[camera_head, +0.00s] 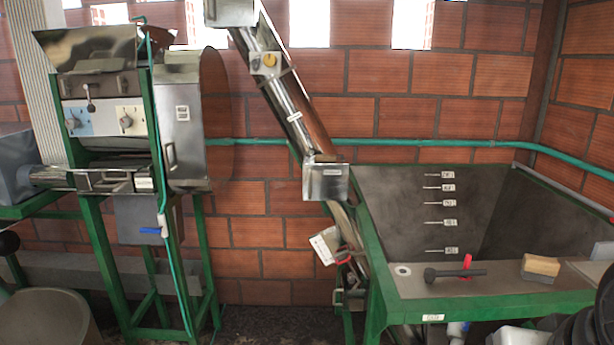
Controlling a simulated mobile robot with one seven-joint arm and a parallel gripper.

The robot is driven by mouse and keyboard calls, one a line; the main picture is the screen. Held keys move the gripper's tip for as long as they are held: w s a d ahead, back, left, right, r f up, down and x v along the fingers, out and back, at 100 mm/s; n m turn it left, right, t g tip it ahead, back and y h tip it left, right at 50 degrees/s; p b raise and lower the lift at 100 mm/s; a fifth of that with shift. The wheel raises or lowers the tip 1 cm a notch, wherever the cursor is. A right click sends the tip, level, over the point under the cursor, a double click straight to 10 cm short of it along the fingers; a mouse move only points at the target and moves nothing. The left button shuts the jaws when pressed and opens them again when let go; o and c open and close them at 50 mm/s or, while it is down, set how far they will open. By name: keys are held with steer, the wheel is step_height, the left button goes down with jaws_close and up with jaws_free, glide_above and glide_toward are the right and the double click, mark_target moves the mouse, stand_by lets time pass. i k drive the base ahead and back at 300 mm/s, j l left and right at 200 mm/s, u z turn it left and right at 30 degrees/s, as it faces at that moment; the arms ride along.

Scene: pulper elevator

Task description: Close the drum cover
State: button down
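The pulper (105,110) stands at the left on a green frame. Its silver drum housing (182,115) is on its right side, with a small label and a handle (170,155) low on its front left edge. A rounded, shiny plate (216,115) stands upright at the housing's right edge and mirrors the brick wall. It looks like the drum cover, but I cannot tell for sure whether it is apart from the housing or how far open it stands. I cannot make out my gripper or any fingertips.
A slanted metal elevator tube (285,95) rises between the pulper and a green-framed tank (480,305). A black-handled tool (455,272) and a wooden-backed brush (541,266) lie on the tank's ledge. Dark, ridged parts fill the lower right corner. Floor shows between the machines.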

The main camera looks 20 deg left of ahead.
mark_target(102, 167)
steer(key=j+u, duration=0.1)
steer(key=u, duration=0.3)
steer(key=i+u, duration=0.1)
steer(key=u, duration=0.3)
steer(key=j+u, duration=0.1)
steer(key=u, duration=0.35)
steer(key=i+u, duration=0.15)
steer(key=u, duration=0.25)
steer(key=i+j, duration=0.1)
steer(key=i, duration=1.05)
steer(key=i+j, duration=0.1)
steer(key=i, duration=1.05)
steer(key=j+u, duration=0.05)
